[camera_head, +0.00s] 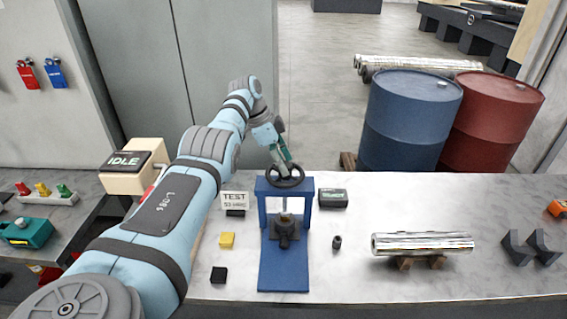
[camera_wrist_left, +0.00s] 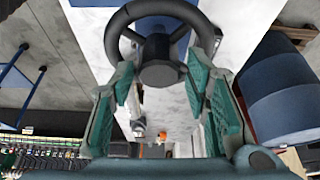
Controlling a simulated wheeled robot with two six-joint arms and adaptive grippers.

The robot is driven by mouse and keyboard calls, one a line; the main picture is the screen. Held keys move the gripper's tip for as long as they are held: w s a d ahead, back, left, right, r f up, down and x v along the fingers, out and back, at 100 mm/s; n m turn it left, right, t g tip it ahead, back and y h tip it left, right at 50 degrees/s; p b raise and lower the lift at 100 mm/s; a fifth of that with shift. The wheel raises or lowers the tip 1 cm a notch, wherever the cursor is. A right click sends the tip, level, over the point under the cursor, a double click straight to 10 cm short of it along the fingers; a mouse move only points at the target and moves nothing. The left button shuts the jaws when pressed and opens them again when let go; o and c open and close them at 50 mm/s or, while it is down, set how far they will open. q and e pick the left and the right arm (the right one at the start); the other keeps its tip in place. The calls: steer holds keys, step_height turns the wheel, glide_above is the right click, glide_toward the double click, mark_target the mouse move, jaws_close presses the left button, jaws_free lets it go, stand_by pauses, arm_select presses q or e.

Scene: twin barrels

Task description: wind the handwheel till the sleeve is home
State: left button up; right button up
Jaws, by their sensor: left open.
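A dark handwheel (camera_head: 287,176) sits on top of a blue press frame (camera_head: 285,278) on the bench. In the left wrist view the wheel (camera_wrist_left: 160,72) shows its hub and spokes, with its near part between my fingers. My left gripper (camera_head: 281,157) has come down from above onto the wheel; its green fingers (camera_wrist_left: 162,85) are open on either side of the wheel's hub area. I cannot tell whether they touch it. Under the wheel, a pale spindle (camera_head: 284,206) leads to a dark fitting (camera_head: 285,232); I cannot tell how the sleeve sits there. My right gripper is out of view.
A dark box (camera_head: 333,198), a small dark cylinder (camera_head: 337,242) and a shiny tube (camera_head: 422,243) are right. Blue (camera_head: 410,115) and red (camera_head: 495,120) barrels stand behind.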

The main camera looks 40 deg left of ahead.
arm_select(q)
steer(key=v, duration=0.6)
steer(key=shift+r, duration=0.35)
steer(key=shift+s+a, duration=0.1)
steer(key=shift+a, duration=0.05)
